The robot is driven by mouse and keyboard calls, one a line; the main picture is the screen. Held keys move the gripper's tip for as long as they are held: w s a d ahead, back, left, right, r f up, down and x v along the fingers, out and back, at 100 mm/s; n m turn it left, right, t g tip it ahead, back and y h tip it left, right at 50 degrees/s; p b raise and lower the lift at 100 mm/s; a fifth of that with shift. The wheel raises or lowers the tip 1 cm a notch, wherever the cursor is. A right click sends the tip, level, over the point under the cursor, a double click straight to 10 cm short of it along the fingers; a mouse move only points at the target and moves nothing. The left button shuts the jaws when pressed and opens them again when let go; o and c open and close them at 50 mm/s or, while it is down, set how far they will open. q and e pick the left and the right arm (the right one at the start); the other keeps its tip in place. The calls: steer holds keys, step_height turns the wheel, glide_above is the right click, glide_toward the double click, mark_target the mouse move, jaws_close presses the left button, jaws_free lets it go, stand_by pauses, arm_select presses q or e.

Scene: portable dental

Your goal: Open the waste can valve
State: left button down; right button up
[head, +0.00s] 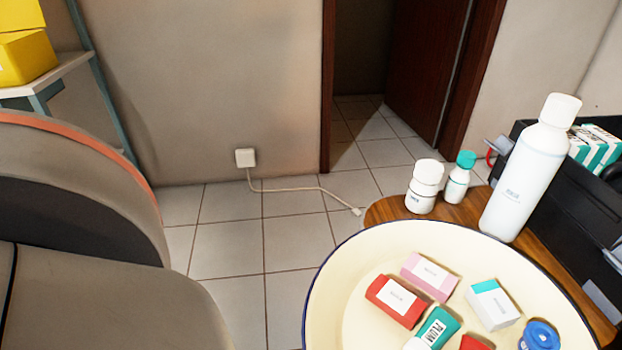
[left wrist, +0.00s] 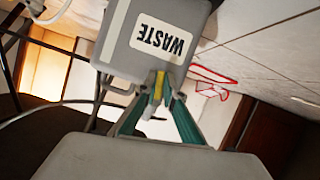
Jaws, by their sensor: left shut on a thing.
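In the left wrist view, the grey waste can (left wrist: 135,62) shows at the top, with its white WASTE label (left wrist: 160,38) upside down in the picture. A small yellow piece, apparently the valve (left wrist: 158,88), sticks out at the can's lower edge. My left gripper (left wrist: 160,92), with teal fingers, is shut on this yellow piece. The fingertips hide part of it, so I cannot tell how far it is turned. The waste can is not in the head view. My right gripper is in neither view.
In the head view, a cream round tray (head: 335,290) holds several small boxes on a wooden top (head: 385,212). White bottles (head: 530,165) stand behind it. A grey rounded piece of furniture (head: 100,300) fills the left. A cable (head: 300,189) lies on the open tiled floor.

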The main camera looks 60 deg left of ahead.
arm_select(q)
steer(key=shift+a, duration=0.1)
steer(key=c, duration=2.1)
jaws_free()
steer(key=shift+c, duration=0.2)
steer(key=v, duration=1.2)
